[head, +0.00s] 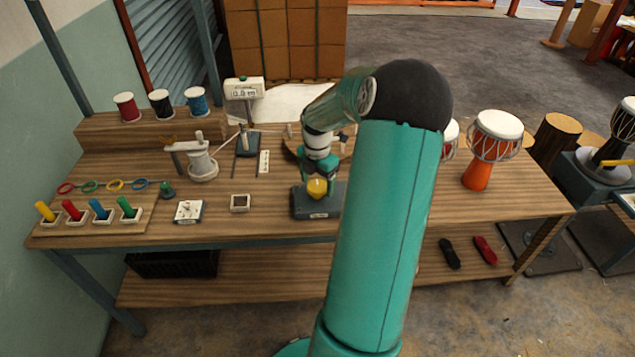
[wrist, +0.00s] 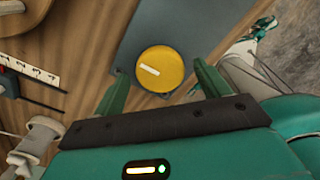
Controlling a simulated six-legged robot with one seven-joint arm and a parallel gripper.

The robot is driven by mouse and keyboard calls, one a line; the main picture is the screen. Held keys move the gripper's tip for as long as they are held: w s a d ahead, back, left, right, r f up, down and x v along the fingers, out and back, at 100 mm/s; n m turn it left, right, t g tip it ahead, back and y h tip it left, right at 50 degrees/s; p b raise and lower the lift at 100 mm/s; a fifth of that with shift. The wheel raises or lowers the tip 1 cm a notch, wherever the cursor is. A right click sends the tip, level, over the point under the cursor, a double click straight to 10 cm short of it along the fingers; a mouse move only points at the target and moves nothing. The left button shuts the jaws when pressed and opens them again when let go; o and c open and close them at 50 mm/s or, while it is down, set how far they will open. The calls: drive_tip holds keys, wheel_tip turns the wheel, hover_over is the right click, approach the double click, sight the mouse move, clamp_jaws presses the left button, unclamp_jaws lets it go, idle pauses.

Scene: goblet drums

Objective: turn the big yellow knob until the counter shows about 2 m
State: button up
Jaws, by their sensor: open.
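The big yellow knob (head: 317,187) sits on a dark grey base (head: 330,205) near the front edge of the workbench. In the wrist view the round yellow knob (wrist: 160,70) shows a white mark on its face, slanting slightly down to the right. My gripper (head: 317,174) is directly over the knob. Its green fingers (wrist: 162,85) are apart on the knob's left and right, with gaps visible between them and its sides. The counter (head: 243,90) is a white box on a post at the back; its small display appears to read 0.8 m.
A small square box (head: 240,203) and a white dial plate (head: 189,211) lie left of the knob base. A white clamp-like device (head: 202,165) stands behind them. Thread spools (head: 161,104) stand on the rear shelf. A goblet drum (head: 490,145) stands to the right, beyond my arm.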

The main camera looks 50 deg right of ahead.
drive_tip(key=shift+f, duration=0.3)
drive_tip(key=c, duration=1)
drive_tip(key=shift+o, duration=0.2)
drive_tip(key=shift+m, duration=0.4)
